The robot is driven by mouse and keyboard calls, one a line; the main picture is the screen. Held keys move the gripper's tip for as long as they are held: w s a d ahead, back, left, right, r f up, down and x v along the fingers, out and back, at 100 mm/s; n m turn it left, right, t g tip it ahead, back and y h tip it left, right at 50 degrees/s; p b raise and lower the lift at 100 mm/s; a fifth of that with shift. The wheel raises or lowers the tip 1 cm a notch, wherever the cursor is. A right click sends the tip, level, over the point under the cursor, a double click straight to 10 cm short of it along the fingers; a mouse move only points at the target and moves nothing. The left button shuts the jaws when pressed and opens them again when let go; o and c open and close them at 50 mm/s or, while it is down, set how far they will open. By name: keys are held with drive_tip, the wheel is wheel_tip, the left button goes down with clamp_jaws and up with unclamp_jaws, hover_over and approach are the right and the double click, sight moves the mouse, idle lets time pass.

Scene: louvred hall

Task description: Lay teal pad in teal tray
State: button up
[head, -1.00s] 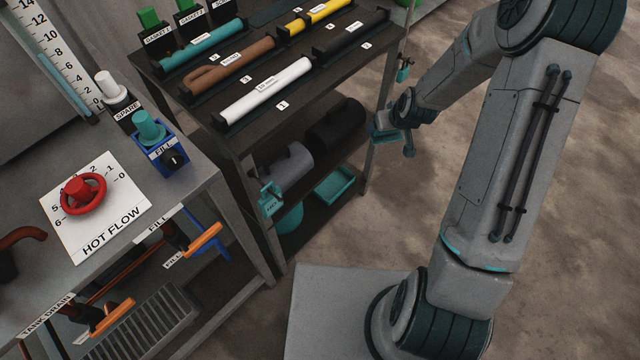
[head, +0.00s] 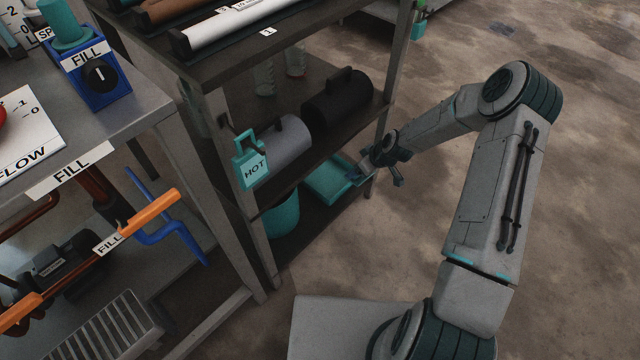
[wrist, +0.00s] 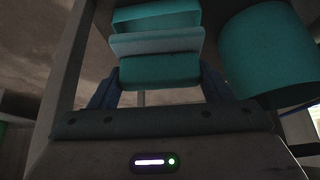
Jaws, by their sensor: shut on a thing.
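The teal tray (head: 318,188) sits on the bottom shelf of the rack in the head view, next to the teal bucket (head: 281,217). My gripper (head: 361,174) is at the right end of the tray, by the rack's front leg. In the wrist view my gripper (wrist: 160,88) is shut on the teal pad (wrist: 160,70). The tray (wrist: 150,13) appears just beyond the pad, and the bucket (wrist: 268,50) is to the right. In the head view the pad is hard to tell from the tray; I cannot tell whether they touch.
The middle shelf above holds a grey cylinder (head: 280,142) and a black cylinder (head: 338,98). A teal HOT tag (head: 252,168) hangs at the rack's near corner. A rack leg (head: 393,85) stands close to my gripper. The floor at right is clear.

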wheel_tip(320, 180, down, 6)
drive_tip(key=w+a+b, duration=0.1)
drive_tip(key=b, duration=0.7)
hover_over(327, 178)
drive_tip(key=s+d, duration=0.2)
drive_tip(key=shift+n, duration=0.4)
drive_tip(key=f, duration=0.7)
drive_tip(key=shift+w+a, duration=0.1)
drive_tip(key=shift+w, duration=0.1)
wheel_tip(327, 178, down, 4)
drive_tip(key=b, duration=0.2)
drive_tip(key=shift+b, duration=0.3)
drive_tip(key=shift+r, duration=0.1)
drive_tip(key=o, duration=0.9)
drive_tip(key=shift+o, duration=0.2)
drive_tip(key=p+v, duration=0.5)
drive_tip(key=v, duration=0.7)
drive_tip(key=shift+w+d, duration=0.15)
drive_tip(key=shift+d, duration=0.1)
